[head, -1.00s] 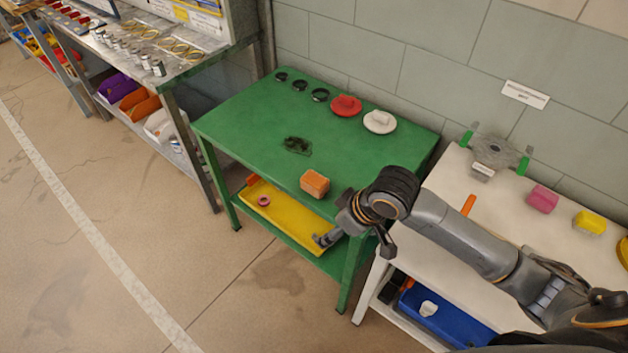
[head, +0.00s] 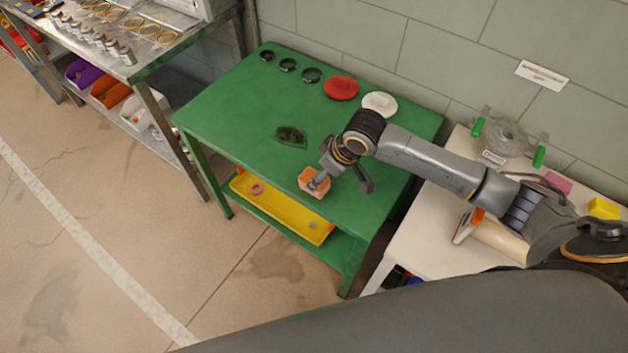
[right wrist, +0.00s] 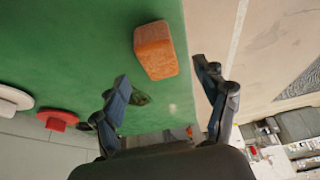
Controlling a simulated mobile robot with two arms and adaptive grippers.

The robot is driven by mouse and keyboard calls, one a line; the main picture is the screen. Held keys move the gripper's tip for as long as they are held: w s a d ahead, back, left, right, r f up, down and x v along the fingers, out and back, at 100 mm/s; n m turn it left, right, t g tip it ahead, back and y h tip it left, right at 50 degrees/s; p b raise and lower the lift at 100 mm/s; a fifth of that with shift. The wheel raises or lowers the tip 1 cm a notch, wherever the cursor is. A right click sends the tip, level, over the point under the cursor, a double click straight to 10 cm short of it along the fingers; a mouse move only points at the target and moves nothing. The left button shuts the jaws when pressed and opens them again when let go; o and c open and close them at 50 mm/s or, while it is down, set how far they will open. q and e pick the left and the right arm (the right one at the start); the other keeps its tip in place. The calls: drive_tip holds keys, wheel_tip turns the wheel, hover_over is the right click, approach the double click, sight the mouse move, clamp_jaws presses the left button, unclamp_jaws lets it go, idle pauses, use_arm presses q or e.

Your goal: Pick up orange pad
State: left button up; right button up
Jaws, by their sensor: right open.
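The orange pad (head: 313,184) is a small block on the green table (head: 235,110), close to its front edge. It also shows in the right wrist view (right wrist: 155,50), lying just beyond my fingertips and roughly between their lines. My right gripper (head: 343,184) is open and empty, over the table's front part. One finger overlaps the pad in the head view; whether it touches cannot be told. The open fingers also show in the right wrist view (right wrist: 160,74). My left gripper is not in view.
A dark green piece (head: 290,136) lies behind the pad. Black rings (head: 288,65), a red pad (head: 341,88) and a white pad (head: 380,103) line the table's back. A yellow tray (head: 285,213) is on the lower shelf. A white table (head: 410,245) stands at right.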

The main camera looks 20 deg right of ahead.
drive_tip(key=x, duration=0.3)
drive_tip(key=shift+w+f, duration=0.1)
drive_tip(key=shift+f, duration=0.05)
drive_tip(key=x, duration=0.2)
drive_tip(key=shift+w+f+p, duration=0.1)
drive_tip(key=shift+f+p, duration=0.15)
drive_tip(key=shift+p, duration=0.1)
drive_tip(key=shift+w+a+f, duration=0.1)
drive_tip(key=shift+w+f, duration=0.05)
drive_tip(key=shift+f, duration=0.25)
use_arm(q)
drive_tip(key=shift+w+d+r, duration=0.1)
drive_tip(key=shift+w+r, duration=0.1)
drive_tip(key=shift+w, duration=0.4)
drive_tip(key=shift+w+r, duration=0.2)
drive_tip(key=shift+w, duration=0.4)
use_arm(e)
drive_tip(key=c, duration=1)
